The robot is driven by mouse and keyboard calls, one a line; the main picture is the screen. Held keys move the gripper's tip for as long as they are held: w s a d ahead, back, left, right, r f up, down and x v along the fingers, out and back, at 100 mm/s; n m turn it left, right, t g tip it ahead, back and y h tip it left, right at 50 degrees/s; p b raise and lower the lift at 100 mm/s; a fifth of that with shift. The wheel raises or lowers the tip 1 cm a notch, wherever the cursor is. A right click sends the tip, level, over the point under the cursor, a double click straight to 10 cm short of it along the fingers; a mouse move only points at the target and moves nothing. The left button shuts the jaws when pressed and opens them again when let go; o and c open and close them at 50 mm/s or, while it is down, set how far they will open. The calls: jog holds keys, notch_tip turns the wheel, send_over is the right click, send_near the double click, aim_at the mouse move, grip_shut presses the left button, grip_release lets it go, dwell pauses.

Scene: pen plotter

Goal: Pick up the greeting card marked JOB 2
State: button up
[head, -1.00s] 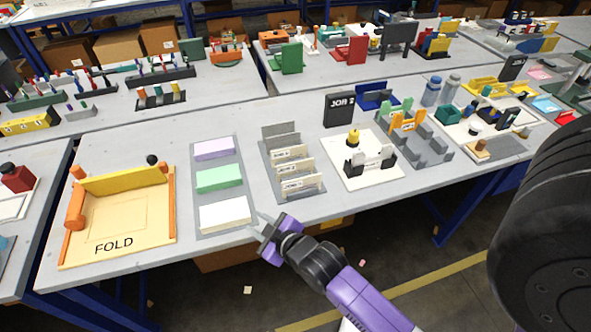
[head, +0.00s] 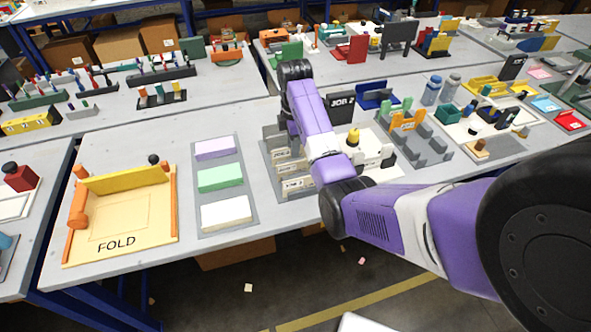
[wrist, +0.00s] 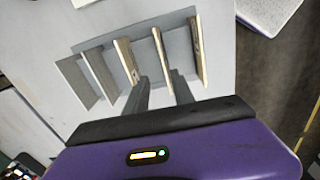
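A grey rack (wrist: 88,47) holds upright cards in a row, with empty slots at its left in the wrist view. The middle card (wrist: 160,48) stands between a left card (wrist: 125,60) and a right card (wrist: 199,50). My gripper (wrist: 158,78) is open, its two fingers spread, with the middle card's near end lined up between the tips. I cannot tell whether a finger touches it. In the head view the rack (head: 272,133) and labelled card fronts (head: 291,168) are partly behind my arm. The labels are too small to read surely. My fingers are hidden there.
A black sign (head: 342,108) appears to read JOB 2, behind a white fixture (head: 376,178). Left of the rack is a grey tray (head: 240,180) with purple, green and white stacks. A FOLD board (head: 140,215) lies further left.

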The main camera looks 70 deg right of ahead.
aim_at(296, 163)
jog(key=shift+s+a+r, duration=0.1)
jog(key=shift+s, duration=0.25)
jog(key=shift+f+p, duration=0.7)
jog(key=shift+f, duration=3.1)
grip_shut()
